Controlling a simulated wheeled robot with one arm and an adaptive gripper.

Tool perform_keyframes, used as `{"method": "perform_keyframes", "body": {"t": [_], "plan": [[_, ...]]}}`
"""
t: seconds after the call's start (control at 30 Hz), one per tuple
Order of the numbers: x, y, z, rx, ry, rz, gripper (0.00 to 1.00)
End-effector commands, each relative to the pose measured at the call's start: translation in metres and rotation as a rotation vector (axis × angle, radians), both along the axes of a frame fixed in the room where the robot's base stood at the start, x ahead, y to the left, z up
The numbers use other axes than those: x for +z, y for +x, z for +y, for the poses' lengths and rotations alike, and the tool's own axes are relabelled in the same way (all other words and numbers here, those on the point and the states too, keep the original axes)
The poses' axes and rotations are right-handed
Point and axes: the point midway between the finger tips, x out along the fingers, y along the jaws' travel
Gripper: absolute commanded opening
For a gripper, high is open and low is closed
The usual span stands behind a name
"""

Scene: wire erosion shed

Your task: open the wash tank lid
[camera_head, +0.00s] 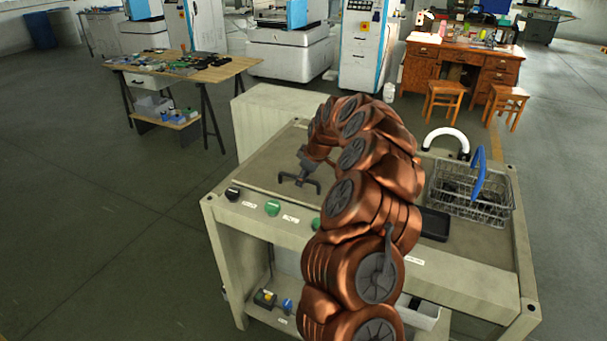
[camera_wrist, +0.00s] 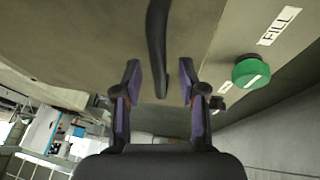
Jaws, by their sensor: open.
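The wash tank lid (camera_head: 262,170) is a flat beige panel on top of the bench-like tank, and it looks closed. It also fills the upper left of the wrist view (camera_wrist: 90,45). A dark curved bar, which looks like the lid handle (camera_wrist: 157,45), comes down from the top of the wrist view and ends between my fingertips in the picture. My gripper (camera_head: 299,184) is over the lid near its front edge, with its two purple-padded fingers (camera_wrist: 161,82) spread apart. I cannot tell whether they touch the bar. My arm hides part of the lid.
A green knob (camera_wrist: 250,71) labelled FILL is close to the right finger. A black knob (camera_head: 232,194) and another green knob (camera_head: 272,208) line the front edge. A wire basket (camera_head: 470,205), a black tray (camera_head: 435,225) and a white spout (camera_head: 446,132) stand right of my arm.

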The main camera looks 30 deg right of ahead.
Motion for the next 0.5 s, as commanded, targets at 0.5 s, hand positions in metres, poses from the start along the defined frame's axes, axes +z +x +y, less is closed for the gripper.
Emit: {"method": "perform_keyframes", "body": {"t": [0.5], "plan": [[0.0001, 0.0004, -0.0002, 0.000, 0.000, -0.001, 0.12]]}}
